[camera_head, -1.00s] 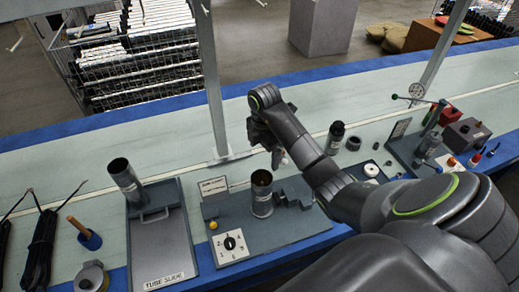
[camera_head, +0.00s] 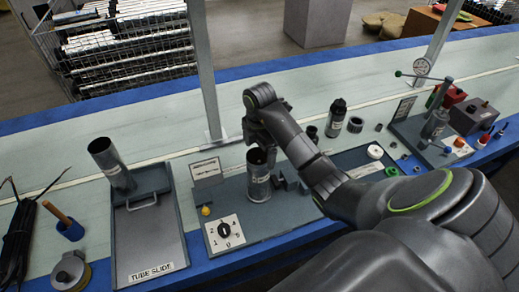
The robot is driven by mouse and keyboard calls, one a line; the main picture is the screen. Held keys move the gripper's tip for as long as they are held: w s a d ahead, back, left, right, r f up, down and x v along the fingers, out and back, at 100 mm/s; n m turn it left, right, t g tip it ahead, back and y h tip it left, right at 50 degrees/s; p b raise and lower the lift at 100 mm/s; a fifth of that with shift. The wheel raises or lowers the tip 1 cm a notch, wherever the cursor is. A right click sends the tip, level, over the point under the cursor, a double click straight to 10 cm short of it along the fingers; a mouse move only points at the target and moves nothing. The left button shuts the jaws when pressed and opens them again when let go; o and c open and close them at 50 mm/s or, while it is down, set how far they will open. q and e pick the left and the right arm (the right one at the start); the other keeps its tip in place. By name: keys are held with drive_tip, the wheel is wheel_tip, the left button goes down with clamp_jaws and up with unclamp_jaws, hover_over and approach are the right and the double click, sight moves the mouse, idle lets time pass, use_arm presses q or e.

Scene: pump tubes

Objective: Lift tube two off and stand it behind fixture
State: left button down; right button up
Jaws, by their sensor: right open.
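A grey metal tube (camera_head: 258,184) with a pale label stands upright on the fixture plate (camera_head: 270,224), beside a dark stepped block. My right gripper (camera_head: 263,146) is at the tube's open top, at its far side. Its jaws are open and partly hidden by my own arm, and I cannot tell whether they touch the tube. Another grey tube (camera_head: 112,166) leans at the back of the tube slide (camera_head: 148,246). My left gripper is not in view.
A numbered dial (camera_head: 223,232), a yellow knob (camera_head: 206,211) and a sign plate (camera_head: 206,169) sit on the fixture. A metal post (camera_head: 204,80) rises behind. The pale bench behind the fixture has clear room.

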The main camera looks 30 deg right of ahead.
sight(259, 161)
wheel_tip(259, 161, down, 3)
drive_tip(key=shift+b, duration=0.7)
drive_tip(key=shift+f+p, duration=0.3)
drive_tip(key=shift+f, duration=0.05)
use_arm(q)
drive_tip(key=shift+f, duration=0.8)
use_arm(e)
drive_tip(key=shift+f, duration=0.85)
drive_tip(key=c, duration=1.4)
drive_tip(key=o, duration=0.6)
drive_tip(key=c, duration=0.5)
use_arm(q)
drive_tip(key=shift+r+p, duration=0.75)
drive_tip(key=shift+p, duration=0.05)
use_arm(e)
drive_tip(key=shift+r, duration=0.75)
